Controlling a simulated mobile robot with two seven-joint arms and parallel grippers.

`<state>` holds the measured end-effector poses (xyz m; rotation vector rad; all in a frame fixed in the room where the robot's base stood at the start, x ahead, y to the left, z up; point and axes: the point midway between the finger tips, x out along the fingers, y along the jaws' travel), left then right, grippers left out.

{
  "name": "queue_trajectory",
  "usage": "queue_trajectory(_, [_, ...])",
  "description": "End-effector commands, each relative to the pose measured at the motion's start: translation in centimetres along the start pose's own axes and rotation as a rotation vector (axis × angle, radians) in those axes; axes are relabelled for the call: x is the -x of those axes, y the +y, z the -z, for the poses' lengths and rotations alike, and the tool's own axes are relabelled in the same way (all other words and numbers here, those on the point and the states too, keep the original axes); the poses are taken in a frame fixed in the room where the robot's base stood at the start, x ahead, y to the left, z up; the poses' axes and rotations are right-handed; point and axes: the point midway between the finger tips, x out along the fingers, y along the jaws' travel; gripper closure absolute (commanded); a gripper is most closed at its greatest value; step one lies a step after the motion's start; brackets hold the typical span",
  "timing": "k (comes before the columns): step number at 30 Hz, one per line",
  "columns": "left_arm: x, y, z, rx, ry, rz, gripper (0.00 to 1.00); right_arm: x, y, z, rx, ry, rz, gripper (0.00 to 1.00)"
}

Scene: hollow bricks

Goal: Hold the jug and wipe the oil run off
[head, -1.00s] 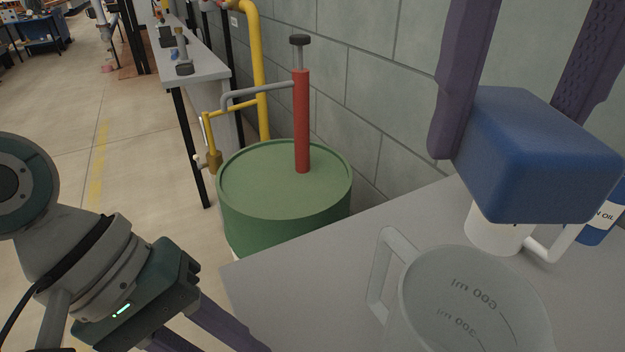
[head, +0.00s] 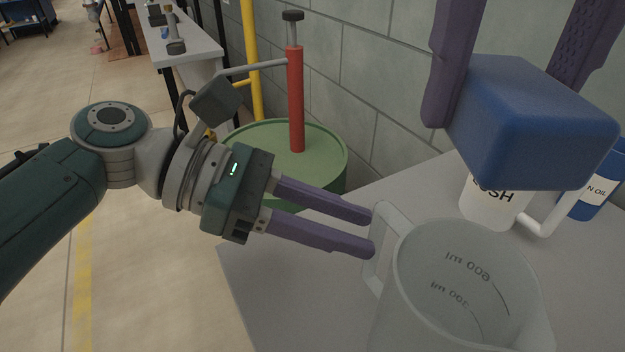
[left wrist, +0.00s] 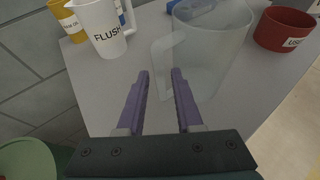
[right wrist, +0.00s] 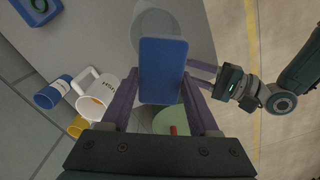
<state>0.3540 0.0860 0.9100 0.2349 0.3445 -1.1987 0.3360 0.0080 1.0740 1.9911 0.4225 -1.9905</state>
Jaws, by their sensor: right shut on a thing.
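A clear measuring jug (head: 465,300) with a handle (head: 383,225) stands on the grey table (head: 290,290). My left gripper (head: 371,231) is open, its fingertips close to the handle. In the left wrist view, the handle (left wrist: 163,62) lies just ahead of the gap between the fingers (left wrist: 158,76). I cannot tell whether they touch it. My right gripper (head: 520,100) is shut on a blue block (head: 530,125), a sponge by its look, held above the table behind the jug. No oil run can be made out on the jug's visible sides.
The left wrist view shows a red bowl (left wrist: 283,32) and a yellow container (left wrist: 68,22). A green drum (head: 325,165) with a red pump stands beyond the table, near the block wall.

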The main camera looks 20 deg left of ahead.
Motion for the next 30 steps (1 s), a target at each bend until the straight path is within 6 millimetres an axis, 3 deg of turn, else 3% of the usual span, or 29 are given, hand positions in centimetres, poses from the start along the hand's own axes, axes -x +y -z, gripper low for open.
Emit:
queue_trajectory(7, [-3.2,0.0,-0.1,-0.001,-0.001,0.000,0.65,0.0,0.0,0.0,0.000,0.000,0.000,0.83])
queue_trajectory(18, [-3.8,0.0,0.0,-0.004,0.002,0.000,0.65,0.0,0.0,0.0,0.000,0.000,0.000,0.83])
queue_trajectory(27, [-3.7,0.0,0.0,-0.003,0.002,0.000,0.98,0.0,0.0,0.0,0.000,0.000,0.000,0.83])
queue_trajectory(30, [-3.7,0.0,0.0,-0.003,0.002,0.000,1.00,0.0,0.0,0.0,0.000,0.000,0.000,0.83])
